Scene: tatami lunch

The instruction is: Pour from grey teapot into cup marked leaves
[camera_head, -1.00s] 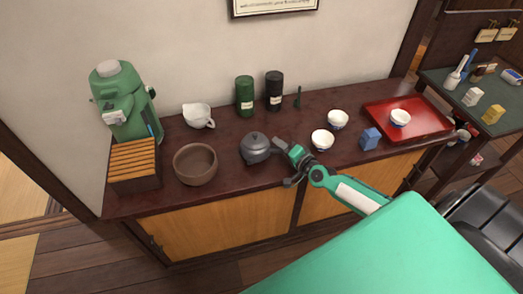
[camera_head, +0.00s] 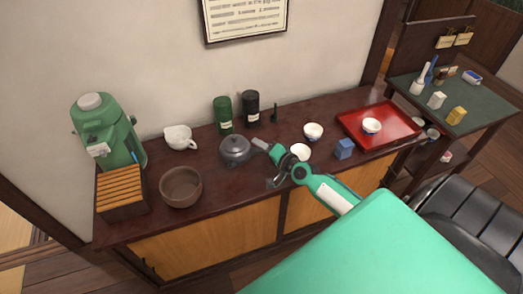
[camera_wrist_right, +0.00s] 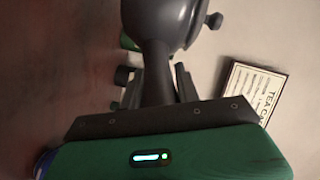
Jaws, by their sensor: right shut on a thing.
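The dark grey teapot (camera_head: 234,147) is held a little above the counter, roughly upright. My right gripper (camera_head: 264,146) is shut on its handle from the right. In the right wrist view the teapot body (camera_wrist_right: 172,18) is cut off at the top, and its handle (camera_wrist_right: 157,75) runs between my fingers. One white cup (camera_head: 300,151) is partly hidden by my right gripper. A second white cup (camera_head: 313,131) stands behind it, and a third (camera_head: 371,125) stands on the red tray. Their marks are too small to read. My left gripper is out of view.
On the dark counter (camera_head: 235,185) stand a brown bowl (camera_head: 181,188), a white spouted pitcher (camera_head: 179,138), a green canister (camera_head: 222,114), a black canister (camera_head: 251,108) and a blue block (camera_head: 344,149). A green dispenser (camera_head: 108,130) is at left. The red tray (camera_head: 391,132) is at right.

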